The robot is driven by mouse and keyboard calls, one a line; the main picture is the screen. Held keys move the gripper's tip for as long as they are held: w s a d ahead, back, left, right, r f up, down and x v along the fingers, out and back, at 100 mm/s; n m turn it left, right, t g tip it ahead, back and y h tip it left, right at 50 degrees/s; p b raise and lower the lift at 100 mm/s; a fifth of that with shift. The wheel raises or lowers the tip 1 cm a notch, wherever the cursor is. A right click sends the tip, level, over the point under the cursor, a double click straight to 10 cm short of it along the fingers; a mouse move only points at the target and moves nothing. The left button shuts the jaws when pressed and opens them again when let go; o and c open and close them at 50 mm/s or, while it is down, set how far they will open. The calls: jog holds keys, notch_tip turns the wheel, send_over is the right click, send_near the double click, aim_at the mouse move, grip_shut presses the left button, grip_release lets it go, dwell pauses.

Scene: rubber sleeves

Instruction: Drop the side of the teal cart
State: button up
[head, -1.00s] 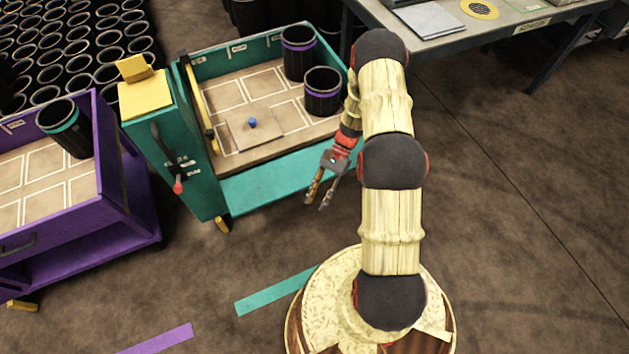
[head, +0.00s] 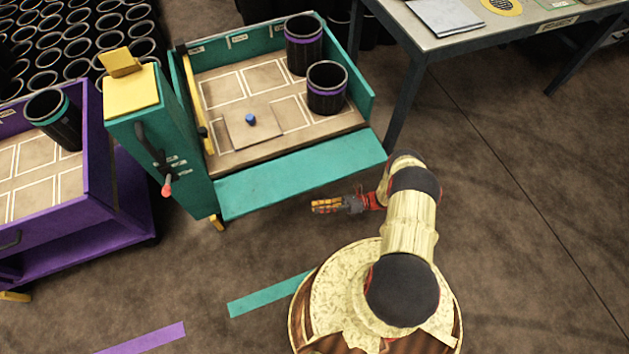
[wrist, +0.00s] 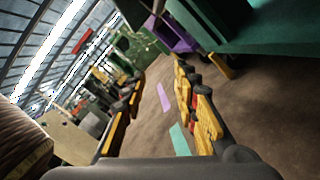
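The teal cart (head: 190,165) stands left of centre in the head view. Its back and right walls are upright. No wall stands along the deck's near edge; a flat teal panel (head: 300,175) lies below that edge, sloping or hanging down. A black lever with a red knob (head: 167,188) is on the cart's left end box. My gripper (head: 325,207) is just in front of the panel, apart from it, fingers toward the left. In the wrist view its two fingers (wrist: 160,88) are spread with nothing between them.
Two black sleeves with purple bands (head: 326,90) and a board with a blue knob (head: 250,121) are on the teal deck. A purple cart (head: 95,180) stands close at the left. A table (head: 440,40) is at the back right. Floor at right is clear.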

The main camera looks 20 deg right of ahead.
aim_at(307, 187)
jog(key=w+d+r+m+t, duration=0.3)
jog(key=w+d+r, duration=0.2)
jog(key=shift+m+y, duration=0.3)
jog(key=shift+y, duration=0.1)
jog(key=x, duration=0.8)
jog(key=shift+a+f, duration=0.1)
jog(key=shift+c, duration=0.4)
grip_shut()
